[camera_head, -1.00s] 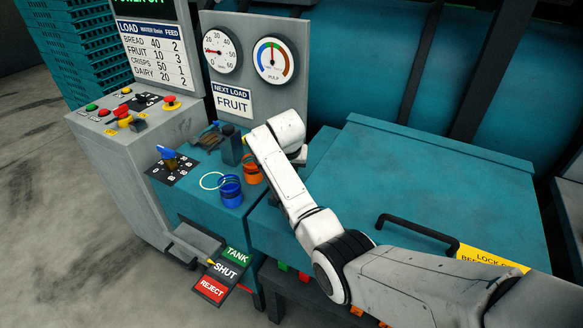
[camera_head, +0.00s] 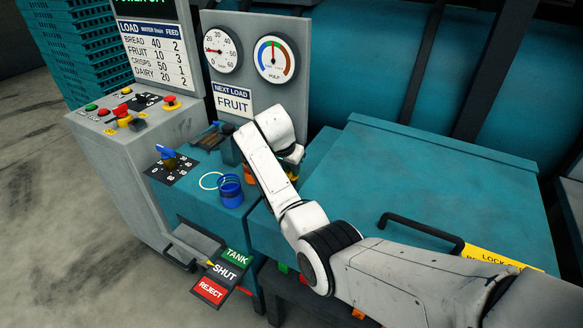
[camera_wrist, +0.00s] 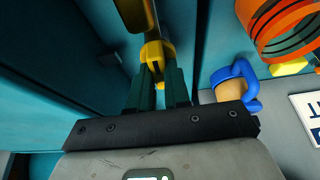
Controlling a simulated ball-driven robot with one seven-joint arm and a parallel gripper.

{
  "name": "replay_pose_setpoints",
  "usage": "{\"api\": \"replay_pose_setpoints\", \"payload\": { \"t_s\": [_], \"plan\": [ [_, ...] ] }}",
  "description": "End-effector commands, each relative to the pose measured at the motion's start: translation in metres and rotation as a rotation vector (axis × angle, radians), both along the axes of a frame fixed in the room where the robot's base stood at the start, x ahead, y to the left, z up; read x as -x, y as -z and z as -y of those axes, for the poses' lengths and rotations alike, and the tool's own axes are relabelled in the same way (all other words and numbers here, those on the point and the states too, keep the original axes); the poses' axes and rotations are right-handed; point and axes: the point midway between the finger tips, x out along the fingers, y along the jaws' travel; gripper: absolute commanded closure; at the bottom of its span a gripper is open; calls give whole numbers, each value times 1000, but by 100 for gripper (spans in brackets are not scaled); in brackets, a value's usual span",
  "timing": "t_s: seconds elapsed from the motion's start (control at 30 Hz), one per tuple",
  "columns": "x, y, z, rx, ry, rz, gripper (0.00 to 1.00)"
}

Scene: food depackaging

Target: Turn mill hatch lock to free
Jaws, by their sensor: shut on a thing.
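My gripper (camera_wrist: 160,82) shows in the wrist view with its dark green fingers closed on a yellow part (camera_wrist: 157,52). That part sits on a bar (camera_wrist: 133,14) running up out of the top of the view; I take it for the lock lever, but cannot read its position. In the head view my white arm's wrist hides the fingers and the lock. The teal hatch lid (camera_head: 430,180) lies closed, with a black handle (camera_head: 421,230) and a partly covered yellow lock label (camera_head: 500,260).
Orange rings (camera_wrist: 285,28) and a blue loop (camera_wrist: 236,82) are close right of my fingers in the wrist view. A blue cup-like ring (camera_head: 231,191) and selector knob (camera_head: 168,157) stand left of my arm. A gauge panel (camera_head: 260,75) rises behind.

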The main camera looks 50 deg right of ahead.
Motion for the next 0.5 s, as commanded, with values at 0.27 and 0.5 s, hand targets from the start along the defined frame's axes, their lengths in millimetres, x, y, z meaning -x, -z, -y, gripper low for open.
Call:
{"api": "replay_pose_setpoints", "payload": {
  "t_s": [0.27,0.5],
  "plan": [
    [3,6,-2,-11,2,-8,75],
    [1,3,-1,-5,1,-4,57]
  ]
}}
